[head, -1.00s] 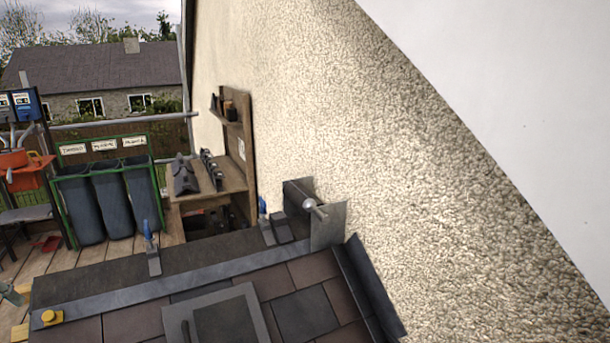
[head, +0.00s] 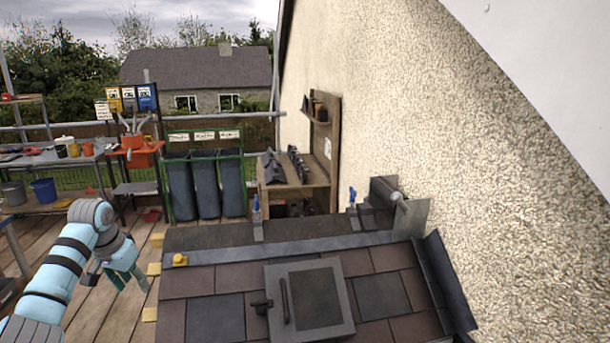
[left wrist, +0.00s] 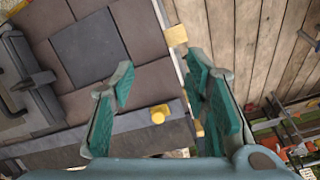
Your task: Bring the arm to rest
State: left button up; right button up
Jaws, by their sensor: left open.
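My left arm comes in from the left in the head view. Its gripper (head: 130,279) hangs over the wooden deck, just left of the tiled roof (head: 228,309). In the left wrist view the green fingers of the left gripper (left wrist: 160,95) stand wide apart with nothing between them. Below them show the roof tiles (left wrist: 130,75), a yellow knob (left wrist: 159,114) and deck planks (left wrist: 240,40). The gripper touches nothing that I can see. My right gripper is in neither view.
A framed roof window (head: 345,327) lies among the tiles. Blue-handled clamps (head: 256,212) stand along the roof's upper edge. Green-framed bins (head: 205,188), a wooden shelf unit (head: 332,160) and a workbench (head: 60,158) stand behind. A rough wall (head: 480,150) closes the right side. The deck (head: 100,318) has free room.

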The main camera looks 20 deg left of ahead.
pick_arm(q)
jog(key=s+d+f+m, duration=0.2)
jog(key=d+f+m, duration=0.1)
jog(key=d+f, duration=0.8)
jog(key=s+d+f+m, duration=0.2)
jog(key=d+f, duration=0.8)
jog(key=d, duration=0.2)
jog(key=s+d+n+h, duration=0.1)
jog(key=s+d, duration=1.4)
jog(key=s, duration=0.1)
notch_tip(320, 180, down, 19)
jog(key=a, duration=0.2)
jog(key=s+f+g, duration=0.1)
jog(key=s+f, duration=1.2)
jog(key=s, duration=0.2)
jog(key=shift+a+n+g, duration=0.2)
jog(key=shift+n+g, duration=0.2)
